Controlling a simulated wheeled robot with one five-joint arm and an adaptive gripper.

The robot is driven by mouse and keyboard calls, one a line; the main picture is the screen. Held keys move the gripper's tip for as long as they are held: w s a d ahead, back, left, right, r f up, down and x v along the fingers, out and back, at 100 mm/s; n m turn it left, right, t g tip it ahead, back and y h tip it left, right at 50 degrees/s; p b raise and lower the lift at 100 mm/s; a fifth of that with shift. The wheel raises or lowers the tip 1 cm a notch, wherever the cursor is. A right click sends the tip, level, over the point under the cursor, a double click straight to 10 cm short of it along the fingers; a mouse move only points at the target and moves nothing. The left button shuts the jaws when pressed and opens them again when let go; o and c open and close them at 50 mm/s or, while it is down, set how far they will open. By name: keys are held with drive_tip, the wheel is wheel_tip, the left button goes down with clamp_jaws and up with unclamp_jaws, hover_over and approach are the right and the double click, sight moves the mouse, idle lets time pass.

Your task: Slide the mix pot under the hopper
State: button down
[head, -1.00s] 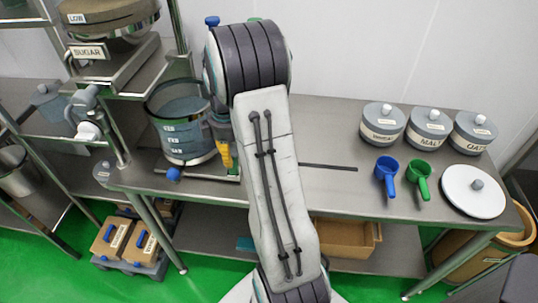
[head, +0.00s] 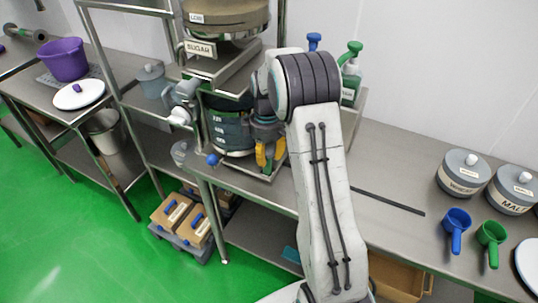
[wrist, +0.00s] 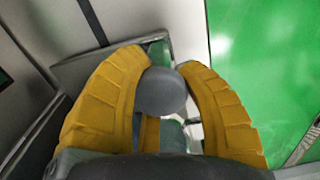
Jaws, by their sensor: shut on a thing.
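The mix pot (head: 230,132), a dark steel drum with white marks on its side, stands on the steel bench. Its top is in the shade below the hopper (head: 224,30), a round vessel on the upper frame with a sugar sign. The pot looks upright and mostly under the hopper; exact centring cannot be told. My gripper (head: 270,154), with yellow fingers, is at the pot's right side. In the wrist view my gripper (wrist: 163,64) is shut around a grey rounded knob (wrist: 160,92), which seems to be the pot's handle. Its joint with the pot is hidden.
A blue knob (head: 213,160) is at the bench's front edge by the pot. Frame posts stand left of it. A green-topped bottle (head: 350,75) is behind my arm. Blue (head: 456,225) and green (head: 491,238) scoops and labelled canisters (head: 463,173) stand at right.

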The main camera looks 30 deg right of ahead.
drive_tip(key=c, duration=1.1)
unclamp_jaws()
drive_tip(key=shift+w+a+r, duration=0.1)
drive_tip(key=shift+w+r, duration=0.2)
drive_tip(key=shift+w, duration=0.05)
drive_tip(key=shift+c, duration=0.2)
drive_tip(key=shift+o, duration=0.6)
drive_tip(key=shift+f, duration=0.15)
drive_tip(key=shift+s, duration=0.15)
drive_tip(key=shift+f, duration=0.1)
drive_tip(key=s+d+b, duration=0.1)
drive_tip(key=s+d, duration=0.8)
drive_tip(key=s, duration=0.4)
drive_tip(key=s+d+b, duration=0.2)
drive_tip(key=s+d, duration=0.8)
drive_tip(key=s, duration=0.3)
drive_tip(key=shift+s+d, duration=0.25)
drive_tip(key=shift+r, duration=0.2)
wheel_tip(320, 180, up, 8)
drive_tip(key=p, duration=0.6)
drive_tip(key=shift+p, duration=0.4)
